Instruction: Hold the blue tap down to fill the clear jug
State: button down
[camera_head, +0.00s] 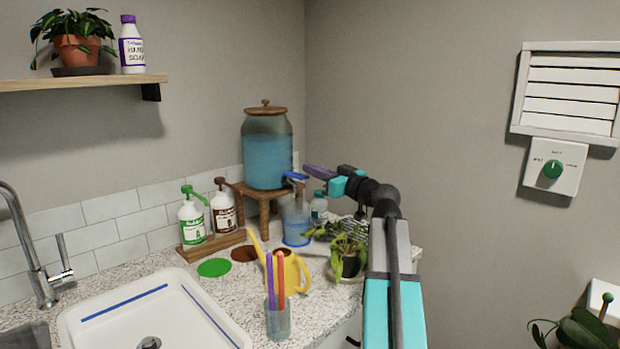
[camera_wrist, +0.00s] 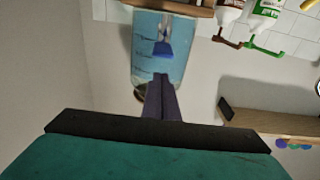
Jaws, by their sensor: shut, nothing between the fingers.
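The blue tap (camera_head: 295,176) sticks out from the lower front of a glass dispenser (camera_head: 265,155) holding blue water. The clear jug (camera_head: 296,224) stands on the counter below the tap, bluish at its base; its water level is hard to tell. My gripper (camera_head: 308,169) is shut and empty, its dark purple fingers pointing left toward the tap, slightly above and right of it in the head view. In the upside-down wrist view, the closed fingertips (camera_wrist: 162,78) point at the blue tap (camera_wrist: 163,49), with a small gap in the picture; contact cannot be told.
The dispenser stands on a wooden stand (camera_head: 264,194). Soap bottles (camera_head: 192,220) are left of it. A yellow watering can (camera_head: 290,273), a cup of sticks (camera_head: 277,318) and a potted plant (camera_head: 348,260) crowd the counter near the jug. A sink (camera_head: 150,318) is at front left.

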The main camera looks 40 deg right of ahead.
jog(key=s+d+f, duration=0.1)
jog(key=s, duration=0.8)
jog(key=shift+d+b, duration=0.3)
jog(key=shift+b, duration=0.1)
jog(key=shift+s+f, duration=0.1)
jog(key=shift+s, duration=0.1)
